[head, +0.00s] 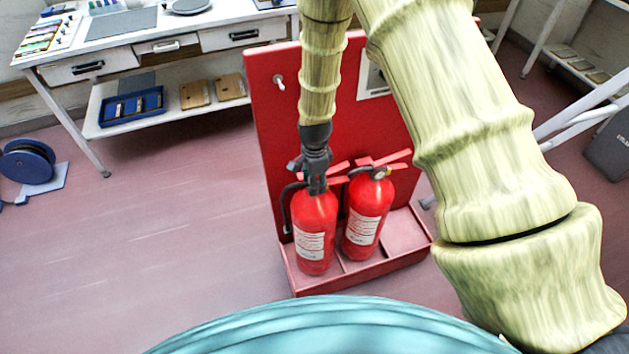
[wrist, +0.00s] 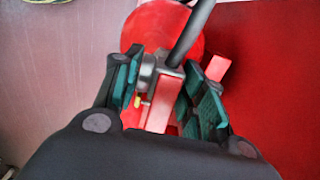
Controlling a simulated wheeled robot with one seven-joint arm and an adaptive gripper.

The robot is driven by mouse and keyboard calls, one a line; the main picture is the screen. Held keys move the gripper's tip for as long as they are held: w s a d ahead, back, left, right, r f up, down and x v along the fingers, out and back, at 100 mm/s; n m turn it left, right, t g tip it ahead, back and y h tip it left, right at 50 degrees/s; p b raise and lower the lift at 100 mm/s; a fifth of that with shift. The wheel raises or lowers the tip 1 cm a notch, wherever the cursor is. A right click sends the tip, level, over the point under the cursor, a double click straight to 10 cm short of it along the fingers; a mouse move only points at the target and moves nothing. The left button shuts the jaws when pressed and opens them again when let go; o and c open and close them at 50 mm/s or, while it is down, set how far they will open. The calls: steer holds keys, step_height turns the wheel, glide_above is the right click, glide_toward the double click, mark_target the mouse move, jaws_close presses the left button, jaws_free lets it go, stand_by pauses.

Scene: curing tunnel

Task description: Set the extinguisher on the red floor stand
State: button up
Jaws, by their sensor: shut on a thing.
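The red floor stand (head: 262,110) has a tall back panel and a low base tray with dividers. My gripper (head: 316,182) is shut on the valve head of the left red extinguisher (head: 314,228), which also shows from above in the wrist view (wrist: 192,52). This extinguisher is upright at the left compartment of the tray. I cannot tell whether its bottom touches the tray floor. A second red extinguisher (head: 366,218) stands upright beside it in the middle compartment. The right compartment (head: 402,232) looks empty. My fingers partly hide the held valve.
A white workbench (head: 215,62) with drawers and a low shelf stands at the back left. A blue cable reel (head: 27,162) lies on the floor at the far left. White rack legs (head: 590,105) stand at the right. The floor left of the stand is clear.

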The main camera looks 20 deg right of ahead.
steer(key=shift+f, duration=0.35)
stand_by(0.8)
steer(key=o, duration=1.4)
steer(key=shift+f, duration=0.1)
step_height(320, 180, up, 12)
steer(key=shift+r, duration=0.1)
